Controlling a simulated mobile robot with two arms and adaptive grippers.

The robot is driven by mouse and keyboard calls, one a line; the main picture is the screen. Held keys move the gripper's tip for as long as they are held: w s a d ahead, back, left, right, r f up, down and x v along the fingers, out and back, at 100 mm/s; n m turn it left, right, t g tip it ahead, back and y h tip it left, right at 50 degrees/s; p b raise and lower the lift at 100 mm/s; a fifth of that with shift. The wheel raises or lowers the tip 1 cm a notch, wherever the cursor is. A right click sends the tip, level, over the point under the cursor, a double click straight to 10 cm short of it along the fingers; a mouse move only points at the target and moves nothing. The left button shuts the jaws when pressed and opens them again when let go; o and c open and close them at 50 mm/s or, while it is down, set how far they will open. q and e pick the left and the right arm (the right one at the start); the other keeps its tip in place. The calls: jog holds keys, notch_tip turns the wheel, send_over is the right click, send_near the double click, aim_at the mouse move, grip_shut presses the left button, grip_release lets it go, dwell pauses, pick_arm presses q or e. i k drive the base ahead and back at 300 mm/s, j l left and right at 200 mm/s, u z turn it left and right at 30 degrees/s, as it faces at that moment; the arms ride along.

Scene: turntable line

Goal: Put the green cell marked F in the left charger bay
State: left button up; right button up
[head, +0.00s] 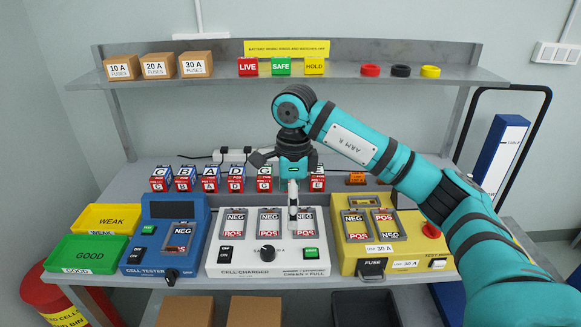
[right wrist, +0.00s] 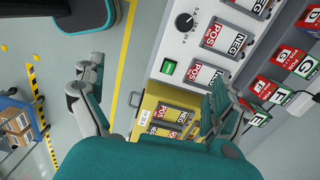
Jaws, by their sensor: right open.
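In the head view a back row of lettered cells stands behind the devices.
The blue cell tester (head: 133,256) stands left of the charger and the yellow test box (head: 350,266) right. Green GOOD (head: 85,253) and yellow WEAK (head: 105,217) trays lie at far left. A shelf (head: 215,77) with boxes and signs runs above the back row.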

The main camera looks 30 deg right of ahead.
aim_at(247, 230)
jog(key=i+l, duration=0.35)
jog(key=i, duration=0.15)
jog(key=i+l, duration=0.35)
jog(key=i, duration=0.15)
